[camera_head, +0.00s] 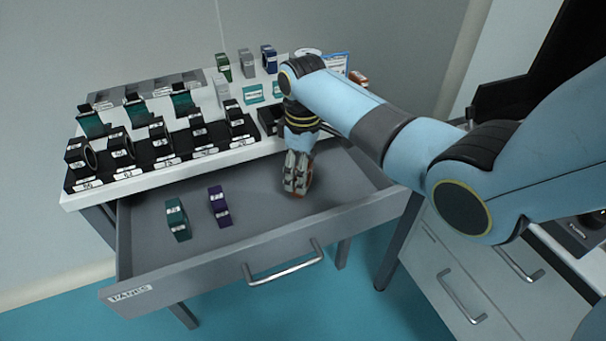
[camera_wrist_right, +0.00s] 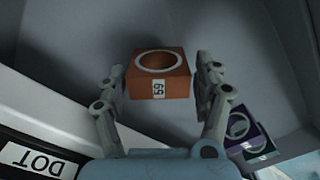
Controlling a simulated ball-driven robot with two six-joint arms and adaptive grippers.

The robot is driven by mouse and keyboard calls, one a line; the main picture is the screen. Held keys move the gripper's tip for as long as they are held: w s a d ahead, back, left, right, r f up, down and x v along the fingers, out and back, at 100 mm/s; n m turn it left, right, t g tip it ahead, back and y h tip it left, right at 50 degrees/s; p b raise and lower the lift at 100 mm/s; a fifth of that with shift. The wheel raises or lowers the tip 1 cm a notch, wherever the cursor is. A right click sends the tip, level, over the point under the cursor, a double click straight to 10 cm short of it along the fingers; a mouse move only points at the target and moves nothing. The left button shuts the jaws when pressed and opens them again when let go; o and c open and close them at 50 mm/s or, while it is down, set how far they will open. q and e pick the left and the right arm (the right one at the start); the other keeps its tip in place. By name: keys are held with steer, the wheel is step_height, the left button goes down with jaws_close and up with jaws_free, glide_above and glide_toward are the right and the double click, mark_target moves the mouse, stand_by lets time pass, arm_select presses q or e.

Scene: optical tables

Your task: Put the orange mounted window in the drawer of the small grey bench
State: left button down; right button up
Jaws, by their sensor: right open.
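The orange mounted window (camera_wrist_right: 158,80) is a block with a round ring on top and a label reading 59. It sits on the floor of the open drawer (camera_head: 262,197) of the small grey bench. My right gripper (camera_wrist_right: 160,75) is open, with one finger on each side of the window and small gaps visible. My left gripper is not in view.
A teal mount (camera_head: 177,220) and a purple mount (camera_head: 219,207) stand in the drawer's left part. The bench top behind holds rows of black holders (camera_head: 160,142) and several coloured mounts. The drawer front has a handle (camera_head: 284,272). A drawer cabinet (camera_head: 470,280) stands at right.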

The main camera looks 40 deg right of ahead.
step_height(320, 180, up, 11)
steer(key=p, duration=0.1)
steer(key=shift+p, duration=0.4)
